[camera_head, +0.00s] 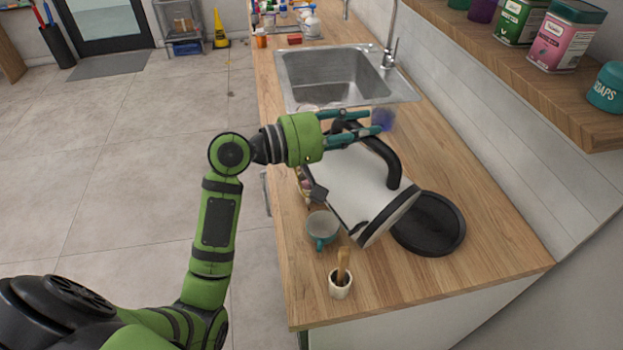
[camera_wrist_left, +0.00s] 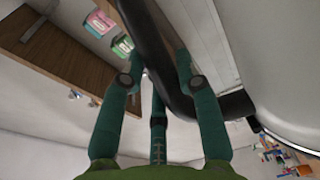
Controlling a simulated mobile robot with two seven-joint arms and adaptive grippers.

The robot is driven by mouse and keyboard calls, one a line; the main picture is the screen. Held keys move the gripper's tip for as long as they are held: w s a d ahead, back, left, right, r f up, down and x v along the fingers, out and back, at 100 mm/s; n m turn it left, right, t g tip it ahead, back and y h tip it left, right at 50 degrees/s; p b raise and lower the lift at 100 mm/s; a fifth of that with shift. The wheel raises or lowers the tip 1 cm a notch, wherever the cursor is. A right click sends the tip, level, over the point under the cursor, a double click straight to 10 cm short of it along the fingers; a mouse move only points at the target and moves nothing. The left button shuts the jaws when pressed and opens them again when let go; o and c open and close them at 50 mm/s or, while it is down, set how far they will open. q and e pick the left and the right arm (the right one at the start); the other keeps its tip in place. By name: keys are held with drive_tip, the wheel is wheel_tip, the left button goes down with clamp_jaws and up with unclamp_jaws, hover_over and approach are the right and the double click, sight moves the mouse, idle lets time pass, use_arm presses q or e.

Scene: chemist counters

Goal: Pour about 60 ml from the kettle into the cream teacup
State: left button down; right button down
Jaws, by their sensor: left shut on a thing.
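My left gripper (camera_head: 384,130) is shut on the black handle (camera_head: 382,157) of the white kettle (camera_head: 362,187); the handle also runs between the fingers in the left wrist view (camera_wrist_left: 160,75). The kettle is tilted, its bottom towards the lower right and its dark spout (camera_head: 318,194) at the left. A teal cup (camera_head: 321,229) stands upright on the counter just below the spout in the picture. Small patterned items (camera_head: 304,184) show partly behind the kettle's left side. I cannot make out a cream teacup for sure, nor any liquid stream. My right gripper is not in view.
The round black kettle base (camera_head: 429,223) lies on the wooden counter (camera_head: 480,245). A small white pot with a wooden-handled tool (camera_head: 340,286) stands near the front. The sink (camera_head: 345,78) is behind. A shelf with tins (camera_head: 564,35) hangs at the upper right.

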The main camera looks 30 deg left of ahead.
use_arm(q)
drive_tip(key=shift+a+r, duration=0.15)
drive_tip(key=shift+r, duration=0.1)
